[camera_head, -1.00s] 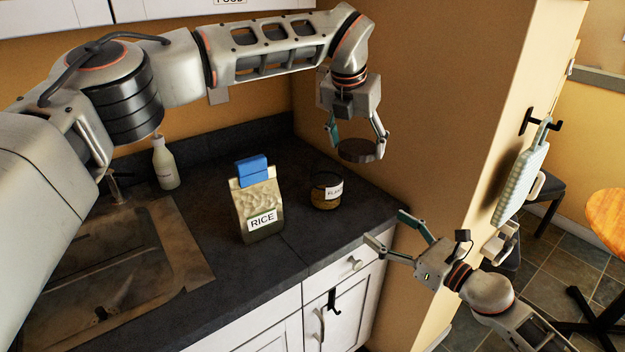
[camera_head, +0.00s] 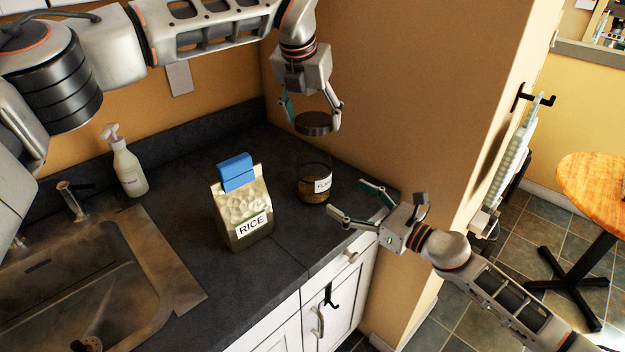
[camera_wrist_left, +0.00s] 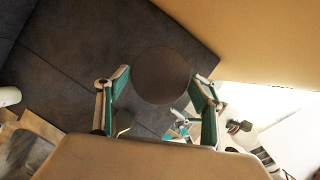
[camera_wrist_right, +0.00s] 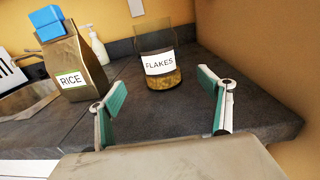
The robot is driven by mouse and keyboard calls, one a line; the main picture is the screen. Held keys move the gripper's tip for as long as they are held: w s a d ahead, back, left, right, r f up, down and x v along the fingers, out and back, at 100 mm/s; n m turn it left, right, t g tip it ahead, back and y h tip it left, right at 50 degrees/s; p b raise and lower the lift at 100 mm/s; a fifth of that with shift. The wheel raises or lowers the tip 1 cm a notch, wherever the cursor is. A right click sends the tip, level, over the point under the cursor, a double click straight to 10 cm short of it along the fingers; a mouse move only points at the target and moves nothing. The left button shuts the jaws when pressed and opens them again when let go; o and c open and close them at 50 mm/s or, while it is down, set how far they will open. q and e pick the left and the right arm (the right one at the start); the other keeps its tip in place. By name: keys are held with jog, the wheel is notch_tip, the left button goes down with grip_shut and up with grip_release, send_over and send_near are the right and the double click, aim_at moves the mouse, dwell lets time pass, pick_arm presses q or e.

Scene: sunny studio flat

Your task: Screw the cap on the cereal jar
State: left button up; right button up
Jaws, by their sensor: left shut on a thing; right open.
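The cereal jar (camera_head: 314,186) is a glass jar labelled FLAKES, standing upright and open on the dark counter near its right end. In the right wrist view the jar (camera_wrist_right: 158,60) stands ahead of my open fingers. My left gripper (camera_head: 314,118) is shut on a round dark cap (camera_head: 314,124) and holds it above the jar, apart from it. In the left wrist view the cap (camera_wrist_left: 160,75) lies between the two fingers and hides what is below. My right gripper (camera_head: 352,203) is open and empty, in front of the jar near the counter's front edge.
A rice bag (camera_head: 241,208) with a blue clip stands left of the jar. A soap bottle (camera_head: 128,168) stands behind the sink (camera_head: 90,270). The orange wall (camera_head: 400,100) rises close on the right. A hook (camera_head: 330,297) hangs on the cabinet front.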

aim_at(314, 178)
jog(key=x, duration=1.2)
jog(key=shift+w, duration=0.1)
jog(key=c, duration=1.7)
pick_arm(q)
jog(key=shift+w+f, duration=0.1)
jog(key=shift+f, duration=2.35)
